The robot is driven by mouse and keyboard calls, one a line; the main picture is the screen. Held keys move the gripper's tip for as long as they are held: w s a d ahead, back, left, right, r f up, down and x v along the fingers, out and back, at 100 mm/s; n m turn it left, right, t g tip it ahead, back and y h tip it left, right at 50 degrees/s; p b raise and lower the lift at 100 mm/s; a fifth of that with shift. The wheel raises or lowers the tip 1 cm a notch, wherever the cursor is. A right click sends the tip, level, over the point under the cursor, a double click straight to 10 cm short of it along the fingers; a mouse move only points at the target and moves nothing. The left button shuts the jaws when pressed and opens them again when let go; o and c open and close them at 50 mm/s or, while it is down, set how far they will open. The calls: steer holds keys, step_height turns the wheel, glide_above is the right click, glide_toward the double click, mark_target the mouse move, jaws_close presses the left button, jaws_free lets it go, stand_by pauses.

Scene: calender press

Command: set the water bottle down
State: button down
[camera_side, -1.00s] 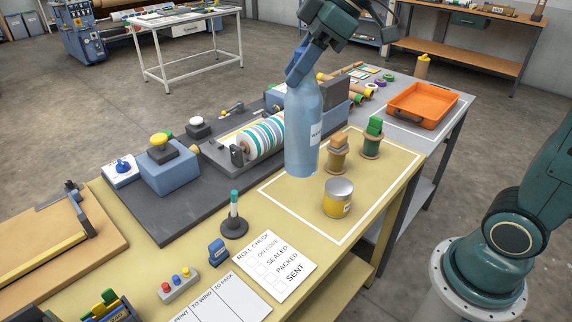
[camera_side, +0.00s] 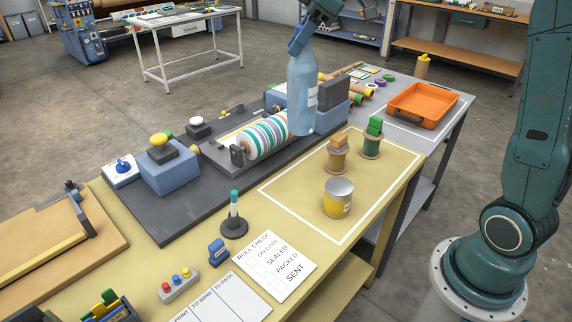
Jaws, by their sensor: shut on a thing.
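The water bottle (camera_side: 302,98) is a translucent blue bottle with a pale label, upright in the side view. My gripper (camera_side: 300,42) is shut on its top. The bottle hangs in front of the striped roll press (camera_side: 264,136) and covers the right end of the roll. Its bottom appears to be above the bench, but its exact height is hard to tell. The white-outlined area (camera_side: 290,199) on the yellow bench lies lower in the picture, in front of the bottle.
An orange tray (camera_side: 423,105) sits on the grey surface to the right. The outlined area's left part is clear.

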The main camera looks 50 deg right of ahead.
mark_target(300, 108)
steer(key=shift+w+d+f, duration=0.1)
steer(key=shift+w+d, duration=0.15)
steer(key=shift+d, duration=0.25)
steer(key=shift+w+d, duration=0.2)
steer(key=shift+d, duration=0.3)
step_height(300, 108, down, 16)
steer(key=shift+r, duration=0.15)
steer(key=shift+f, duration=2.3)
steer(key=c, duration=1.1)
jaws_free()
steer(key=shift+o, duration=0.2)
